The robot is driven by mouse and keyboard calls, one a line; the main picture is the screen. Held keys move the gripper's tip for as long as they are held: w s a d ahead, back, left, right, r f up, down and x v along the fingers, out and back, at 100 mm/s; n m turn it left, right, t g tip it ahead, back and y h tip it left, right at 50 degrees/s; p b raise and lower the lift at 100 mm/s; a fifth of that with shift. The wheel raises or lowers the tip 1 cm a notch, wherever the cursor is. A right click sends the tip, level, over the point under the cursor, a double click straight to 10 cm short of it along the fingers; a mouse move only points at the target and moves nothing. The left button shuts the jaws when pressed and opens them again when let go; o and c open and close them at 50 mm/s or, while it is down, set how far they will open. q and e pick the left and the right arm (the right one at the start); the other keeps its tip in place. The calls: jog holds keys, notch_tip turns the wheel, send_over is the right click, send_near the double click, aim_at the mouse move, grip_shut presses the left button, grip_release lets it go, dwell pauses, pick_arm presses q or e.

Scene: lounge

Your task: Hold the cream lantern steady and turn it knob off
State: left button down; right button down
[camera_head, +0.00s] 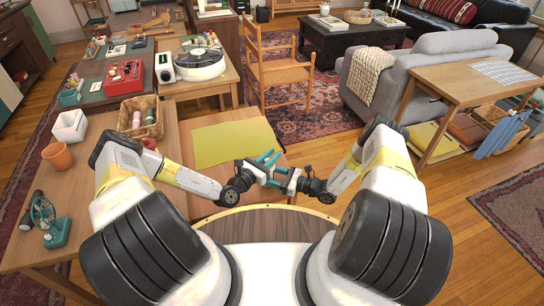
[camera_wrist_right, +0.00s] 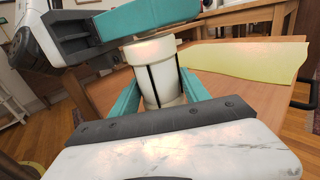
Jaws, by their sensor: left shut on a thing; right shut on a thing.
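The cream lantern (camera_wrist_right: 158,70) shows in the right wrist view as a pale upright cylinder with dark vertical bars. My right gripper (camera_wrist_right: 160,92) is shut on it, with a teal finger on each side of its body. My left gripper (camera_head: 266,160) reaches in from the left and is shut at the lantern's top. Its teal finger (camera_wrist_right: 145,20) crosses over the lantern in the right wrist view and hides the upper part. I cannot make out the knob. In the head view the two grippers meet and largely hide the lantern.
A yellow-green mat (camera_head: 232,140) lies on the table just beyond the grippers. A wicker basket (camera_head: 141,117), a white bin (camera_head: 69,126), a terracotta pot (camera_head: 57,156) and a teal fan-like object (camera_head: 48,222) stand to the left. A wooden chair (camera_head: 278,70) stands beyond.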

pick_arm(q)
jog(key=c, duration=1.3)
grip_release()
jog(key=shift+o, duration=0.2)
jog(key=shift+s+a, duration=0.1)
jog(key=v, duration=1.1)
jog(key=shift+s+a, duration=0.25)
jog(key=shift+s, duration=0.05)
pick_arm(e)
jog(key=shift+c, duration=2.3)
grip_release()
